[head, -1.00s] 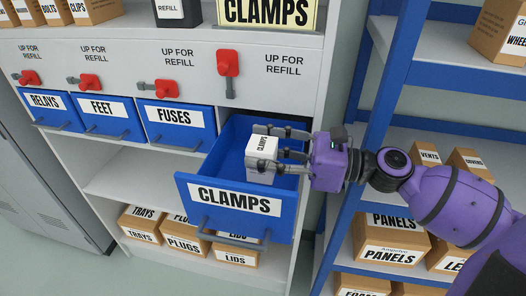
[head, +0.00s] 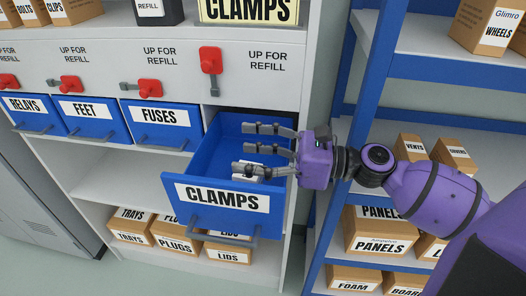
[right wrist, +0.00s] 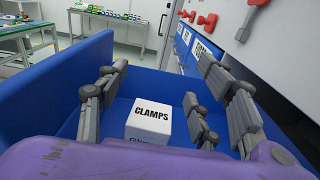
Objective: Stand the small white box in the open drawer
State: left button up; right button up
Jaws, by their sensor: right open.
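The small white box (right wrist: 148,121), labelled CLAMPS, sits inside the open blue drawer (head: 185,190), as the right wrist view shows. In the head view it is mostly hidden behind my fingers. It looks upright and level, with a labelled face on top. The drawer is pulled out and carries a CLAMPS label on its front. My right gripper (head: 252,150) is over the drawer with its fingers spread and empty. In the right wrist view the fingers (right wrist: 160,105) stand apart on both sides of the box. My left gripper is not in view.
Shut drawers for relays, feet and fuses (head: 165,125) are to the left. A red lever (head: 210,62) is above the open drawer. A blue rack (head: 350,150) with cartons stands close on the right. Cartons (head: 175,232) fill the shelf below.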

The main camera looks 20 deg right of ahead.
jog(key=shift+r, duration=0.45)
jog(key=v, duration=1.2)
jog(key=s+d+f+n+h, duration=0.1)
jog(key=s+f+n+h, duration=0.2)
jog(key=f, duration=0.8)
jog(key=s+d+f+n+h, duration=0.1)
jog(key=s+f+n+h, duration=0.2)
jog(key=f, duration=0.8)
jog(key=s+f+n+h, duration=0.2)
jog(key=f+n+h, duration=0.15)
jog(key=f, duration=0.75)
jog(key=s+a+f+n+h, duration=0.2)
jog(key=s+a+f+n, duration=0.2)
jog(key=n, duration=0.4)
jog(key=s+a+f+n+g+h, duration=0.1)
jog(key=s+a+f+n+h, duration=0.2)
jog(key=s+f+n, duration=0.4)
jog(key=shift+s+a+f+n+g, duration=0.25)
jog(key=shift+a+f+n+g, duration=0.1)
jog(key=shift+a+f, duration=0.4)
jog(key=shift+r, duration=0.1)
